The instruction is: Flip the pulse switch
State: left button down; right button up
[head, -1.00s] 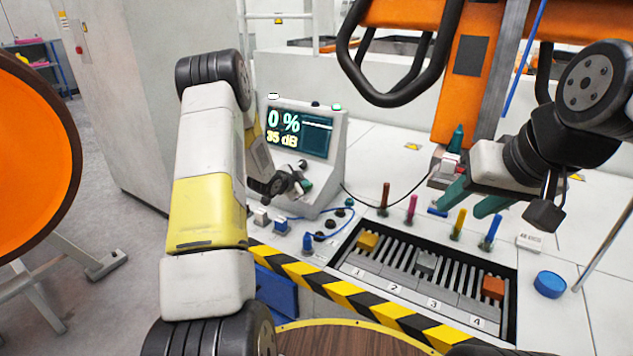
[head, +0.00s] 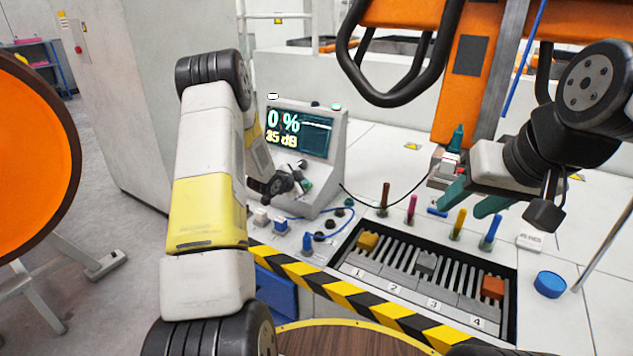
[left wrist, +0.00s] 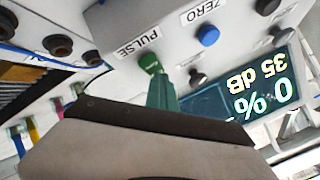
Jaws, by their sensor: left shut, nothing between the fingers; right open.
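The grey console (head: 325,165) has a screen reading 0 % and 35 dB. In the left wrist view its face carries a PULSE label (left wrist: 137,40). A green cap (left wrist: 149,62) shows beside that label, right at the tip of my left gripper (left wrist: 160,90); it appears to touch, but its switch position cannot be told. In the head view my left gripper (head: 292,184) is shut and empty at the lower console face, partly hidden by its own wrist. My right gripper (head: 470,202) is open and empty above the white bench at the right.
A blue button (left wrist: 208,36) sits by the ZERO label, with dark knobs nearby. A slotted tray (head: 345,262) with coloured blocks lies right of the console. Several coloured upright pegs stand behind it. A blue cable runs across the bench sockets. A blue round cap (head: 550,285) lies at right.

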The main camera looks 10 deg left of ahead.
pick_arm(q)
jog(key=shift+s+f, duration=0.25)
jog(key=shift+f, duration=0.25)
jog(key=shift+r, duration=0.1)
jog(key=shift+a+r, duration=0.1)
jog(key=shift+r, duration=0.3)
jog(key=shift+s+a+r, duration=0.1)
jog(key=shift+s+r, duration=0.1)
jog(key=shift+r, duration=0.9)
jog(key=shift+s+a+r, duration=0.1)
jog(key=shift+s+r, duration=0.1)
jog(key=shift+r, duration=0.85)
